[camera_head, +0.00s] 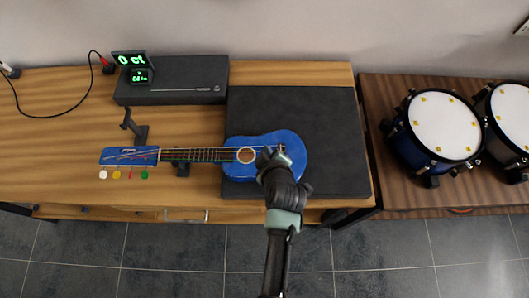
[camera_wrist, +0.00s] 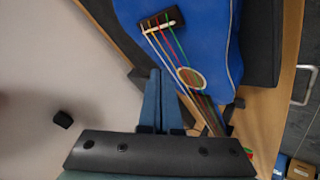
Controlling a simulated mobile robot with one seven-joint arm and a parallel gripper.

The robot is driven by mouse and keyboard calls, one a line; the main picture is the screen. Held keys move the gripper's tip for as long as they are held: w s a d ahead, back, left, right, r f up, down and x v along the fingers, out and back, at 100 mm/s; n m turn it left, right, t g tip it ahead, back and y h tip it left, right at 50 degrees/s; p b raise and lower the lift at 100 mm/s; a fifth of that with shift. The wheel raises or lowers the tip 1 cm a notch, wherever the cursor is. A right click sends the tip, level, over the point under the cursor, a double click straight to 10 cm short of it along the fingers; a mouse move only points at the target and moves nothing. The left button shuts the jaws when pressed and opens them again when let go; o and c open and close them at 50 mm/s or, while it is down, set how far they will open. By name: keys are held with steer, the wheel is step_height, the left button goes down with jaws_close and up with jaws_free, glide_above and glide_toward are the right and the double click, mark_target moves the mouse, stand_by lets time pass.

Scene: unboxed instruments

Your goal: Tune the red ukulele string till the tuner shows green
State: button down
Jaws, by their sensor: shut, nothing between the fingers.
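The blue ukulele (camera_head: 290,150) lies with its body to the right and its headstock (camera_head: 128,155) to the left. The red string (camera_wrist: 162,28) runs between coloured strings from the bridge in the wrist view. The tuner (camera_head: 131,59) shows "0 ct" in green, with a smaller green note readout (camera_head: 140,77) below. My gripper (camera_head: 268,151) is over the ukulele body near the sound hole. In the wrist view my shut, empty fingers (camera_wrist: 159,73) appear beside the strings; contact cannot be told.
A black box (camera_head: 185,75) stands behind the ukulele, and a dark mat (camera_head: 330,120) lies under its body. A black stand (camera_head: 135,130) is near the headstock. Drums (camera_head: 445,125) stand on the right table. A cable (camera_head: 55,115) curves at the left.

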step_height(320, 180, up, 4)
steer(key=p, duration=0.3)
steer(key=shift+r, duration=0.2)
stand_by(2.0)
steer(key=w+d+r+m+t+h+b, duration=0.15)
steer(key=w+r+t, duration=0.35)
steer(key=r, duration=1.2)
steer(key=w+a+r+m+t, duration=0.1)
steer(key=w+r+m+t, duration=0.35)
steer(key=r, duration=1.15)
step_height(320, 180, up, 19)
steer(key=s+m+t, duration=0.1)
steer(key=s+t, duration=0.2)
steer(key=s+r+m+t+b, duration=0.1)
steer(key=s+r+m+t, duration=0.3)
steer(key=s+r, duration=0.8)
step_height(320, 180, up, 4)
steer(key=shift+s+a+t, duration=0.35)
steer(key=shift+a+t, duration=0.1)
steer(key=shift+t, duration=0.5)
steer(key=shift+h, duration=0.25)
